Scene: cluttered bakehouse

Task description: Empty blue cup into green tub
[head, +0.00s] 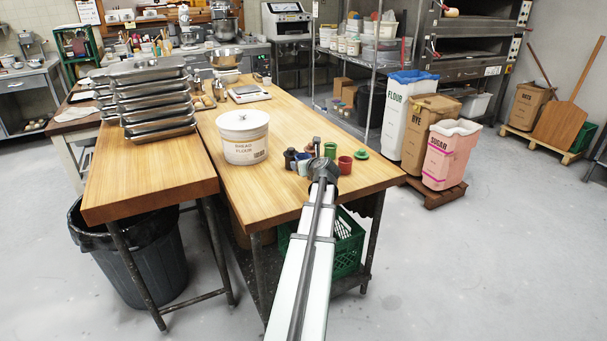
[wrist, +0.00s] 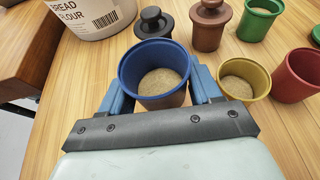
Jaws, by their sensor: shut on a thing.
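The blue cup (wrist: 155,75) stands upright between the two fingers of my gripper (wrist: 160,92), which is shut on it. Tan, grainy stuff shows inside the cup. I cannot tell whether its base touches the table. The green tub (wrist: 262,18) is beyond the cup to the right, and tan stuff shows in it too.
Around the cup are a black lidded jar (wrist: 153,22), a brown lidded jar (wrist: 209,22), a yellow cup (wrist: 243,78) with tan stuff, and a red cup (wrist: 300,75). A green lid (head: 361,154) lies to the right. A bread flour bin (head: 244,150) stands left.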

